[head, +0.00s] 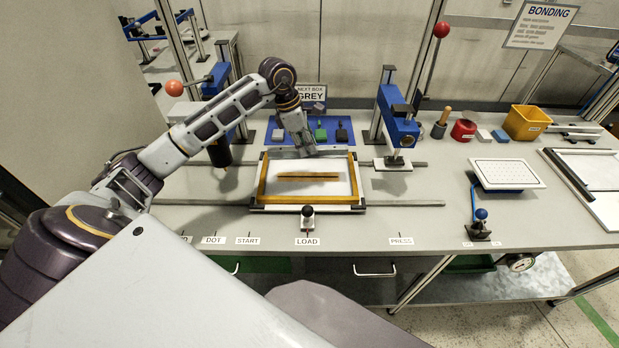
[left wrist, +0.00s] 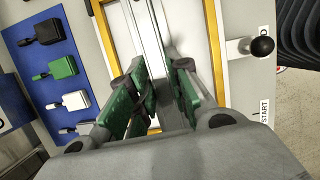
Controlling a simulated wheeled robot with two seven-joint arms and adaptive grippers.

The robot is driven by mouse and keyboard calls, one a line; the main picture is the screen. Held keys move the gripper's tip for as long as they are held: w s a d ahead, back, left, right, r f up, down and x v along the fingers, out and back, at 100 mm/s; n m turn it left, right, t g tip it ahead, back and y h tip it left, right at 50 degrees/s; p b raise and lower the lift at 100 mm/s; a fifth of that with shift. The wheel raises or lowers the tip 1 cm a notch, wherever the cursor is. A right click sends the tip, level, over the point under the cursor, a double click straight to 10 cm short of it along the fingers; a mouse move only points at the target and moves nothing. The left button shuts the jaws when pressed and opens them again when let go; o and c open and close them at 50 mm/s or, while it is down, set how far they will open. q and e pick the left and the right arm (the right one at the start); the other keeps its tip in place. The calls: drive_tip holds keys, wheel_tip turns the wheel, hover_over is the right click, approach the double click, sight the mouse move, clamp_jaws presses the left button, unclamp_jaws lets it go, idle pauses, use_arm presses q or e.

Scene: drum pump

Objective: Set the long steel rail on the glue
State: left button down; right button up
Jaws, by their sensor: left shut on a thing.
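My left gripper (head: 304,148) is over the back part of the framed panel, shut on the long steel rail (head: 332,150). In the left wrist view the grey rail (left wrist: 147,35) runs away from between the green-padded fingers (left wrist: 160,95). The rail lies crosswise near the back bar of the yellow frame (head: 263,182); I cannot tell its exact height. The glue, an amber stripe (head: 308,176), runs left to right on the white panel inside the frame, in front of the rail. My right gripper is out of view.
A black-knobbed post (head: 307,217) stands at the frame's front. A blue press (head: 398,120) is to the right, and a black tool (head: 220,152) hangs to the left.

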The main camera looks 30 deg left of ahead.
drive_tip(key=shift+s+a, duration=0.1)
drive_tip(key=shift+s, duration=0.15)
use_arm(q)
drive_tip(key=shift+m, duration=0.3)
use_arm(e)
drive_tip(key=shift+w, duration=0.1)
use_arm(q)
drive_tip(key=shift+f, duration=0.1)
wheel_tip(320, 180, down, 5)
drive_tip(key=shift+p, duration=0.35)
drive_tip(key=shift+f, duration=0.5)
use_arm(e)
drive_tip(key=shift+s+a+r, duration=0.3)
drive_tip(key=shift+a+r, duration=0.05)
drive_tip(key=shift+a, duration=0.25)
use_arm(q)
drive_tip(key=shift+f, duration=0.1)
